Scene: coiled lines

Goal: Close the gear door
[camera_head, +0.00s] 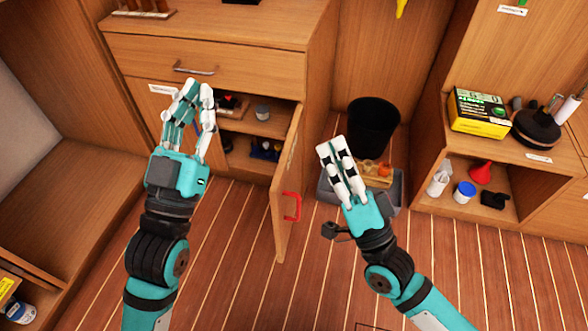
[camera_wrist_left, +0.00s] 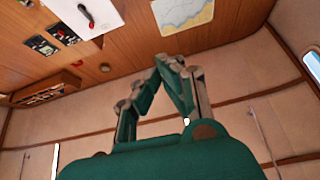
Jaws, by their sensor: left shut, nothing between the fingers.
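The gear door (camera_head: 284,185) is a wooden cabinet door with a red handle (camera_head: 291,206) on its right-hand face. It stands wide open, swung out from the right side of the cabinet opening. My left gripper (camera_head: 197,88) is shut and empty, in front of the cabinet to the left of the door. Its fingertips also meet in the left wrist view (camera_wrist_left: 170,62), which shows neither door nor handle. My right gripper (camera_head: 333,144) is to the right of the door, apart from the handle in the picture. Its fingers lie side by side and seem empty.
Cabinet shelves (camera_head: 240,125) hold small items behind the opening. A closed drawer (camera_head: 200,65) is above. A black bin (camera_head: 373,127) and a grey tray (camera_head: 393,195) stand right of the door. The striped floor (camera_head: 240,270) in front is clear.

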